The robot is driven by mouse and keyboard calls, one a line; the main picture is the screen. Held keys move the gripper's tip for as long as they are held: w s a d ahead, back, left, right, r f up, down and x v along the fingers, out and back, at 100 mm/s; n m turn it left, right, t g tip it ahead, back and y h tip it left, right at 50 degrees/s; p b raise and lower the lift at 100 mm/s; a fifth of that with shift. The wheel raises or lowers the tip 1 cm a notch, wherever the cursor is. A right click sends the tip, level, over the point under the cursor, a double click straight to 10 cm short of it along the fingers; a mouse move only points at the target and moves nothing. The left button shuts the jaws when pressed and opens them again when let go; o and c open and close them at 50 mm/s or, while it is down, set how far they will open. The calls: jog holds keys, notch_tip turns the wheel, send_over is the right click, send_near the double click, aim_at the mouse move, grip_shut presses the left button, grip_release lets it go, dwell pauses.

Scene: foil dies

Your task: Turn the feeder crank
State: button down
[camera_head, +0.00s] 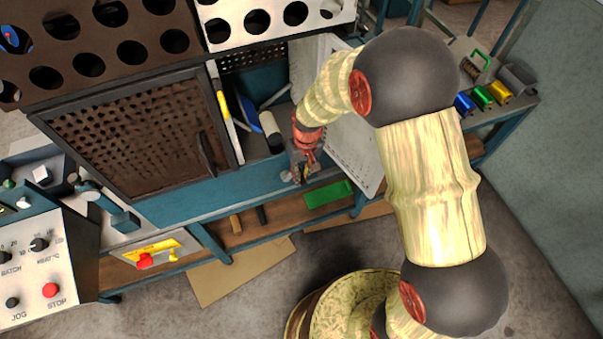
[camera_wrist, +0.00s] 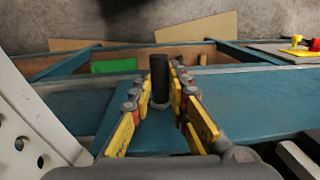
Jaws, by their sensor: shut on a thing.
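My gripper (camera_head: 303,170) is low at the front of the bench, by the open cabinet bay. In the wrist view my gripper (camera_wrist: 163,100) has its yellow-padded fingers on both sides of a dark upright cylinder (camera_wrist: 158,76) and is shut on it. The cylinder looks like the crank's handle. It stands above the blue bench edge. The rest of the crank cannot be made out; my gripper and arm cover this spot in the head view.
A white perforated panel (camera_head: 350,150) stands open just right of my gripper. A dark mesh door (camera_head: 130,130) is at left. A green tray (camera_head: 328,193) lies on the lower shelf. A control panel (camera_head: 45,260) is at far left. Coloured rolls (camera_head: 482,97) sit at right.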

aim_at(289, 177)
jog(key=shift+s+a+r+h+p, duration=0.1)
jog(key=shift+a+r+h+p, duration=0.3)
jog(key=shift+p, duration=0.3)
jog(key=shift+s+a+t+h+b, duration=0.15)
jog(key=shift+a+t+h+b, duration=0.1)
jog(key=shift+a+h+b, duration=0.45)
jog(key=shift+s+a+t+h+b, duration=0.15)
jog(key=shift+a+t+h+b, duration=0.15)
jog(key=shift+h+b, duration=0.45)
jog(key=shift+s+a+t+h+b, duration=0.2)
jog(key=shift+a+h+b, duration=0.25)
jog(key=shift+h, duration=0.6)
jog(key=shift+r, duration=0.1)
jog(key=c, duration=1.7)
grip_release()
